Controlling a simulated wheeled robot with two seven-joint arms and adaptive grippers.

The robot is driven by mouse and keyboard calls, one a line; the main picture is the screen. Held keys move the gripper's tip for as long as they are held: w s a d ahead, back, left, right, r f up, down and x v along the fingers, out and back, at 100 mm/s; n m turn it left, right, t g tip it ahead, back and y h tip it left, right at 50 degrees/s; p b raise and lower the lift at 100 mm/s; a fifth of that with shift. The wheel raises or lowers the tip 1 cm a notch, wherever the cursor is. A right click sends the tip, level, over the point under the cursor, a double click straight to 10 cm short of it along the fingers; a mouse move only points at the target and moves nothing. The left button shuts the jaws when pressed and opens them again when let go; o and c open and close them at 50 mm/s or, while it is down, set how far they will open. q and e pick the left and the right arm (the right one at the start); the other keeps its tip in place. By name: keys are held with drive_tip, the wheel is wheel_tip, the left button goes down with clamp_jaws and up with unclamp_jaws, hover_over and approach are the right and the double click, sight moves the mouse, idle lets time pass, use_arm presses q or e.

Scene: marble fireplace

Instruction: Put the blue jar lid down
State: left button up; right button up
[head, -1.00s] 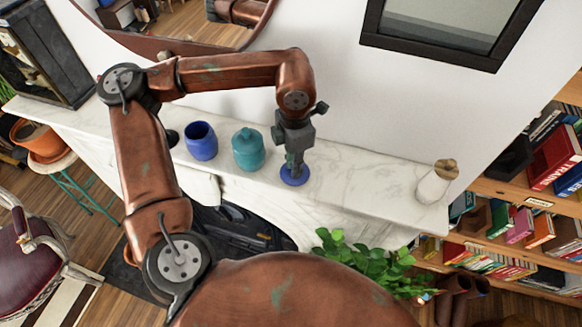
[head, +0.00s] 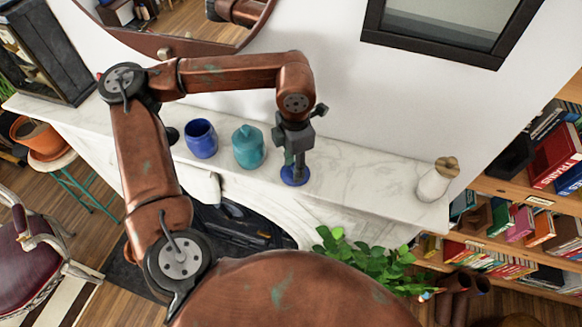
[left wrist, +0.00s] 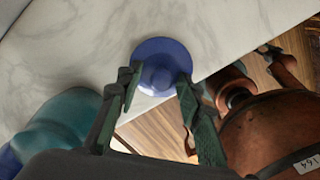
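The blue jar lid (head: 294,181) lies flat on the white marble mantel (head: 365,181), right of the teal jar and near the front edge. In the left wrist view the lid (left wrist: 160,52) shows as a round disc with a raised knob. My left gripper (head: 294,172) points down over it. In the left wrist view its fingers (left wrist: 159,82) stand apart on either side of the knob, with gaps showing. The open blue jar (head: 201,141) stands upright farther left on the mantel. My right gripper is not in view.
The lidded teal jar (head: 249,149) stands close to the left of my gripper. A white vase (head: 434,184) stands near the mantel's right end, with clear marble between. A green plant (head: 355,258) is below the front edge. A bookshelf (head: 520,190) is at right.

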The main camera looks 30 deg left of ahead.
use_arm(q)
drive_tip(key=shift+r, duration=0.4)
wheel_tip(320, 180, up, 12)
drive_tip(key=b, duration=0.1)
drive_tip(key=shift+f, duration=0.2)
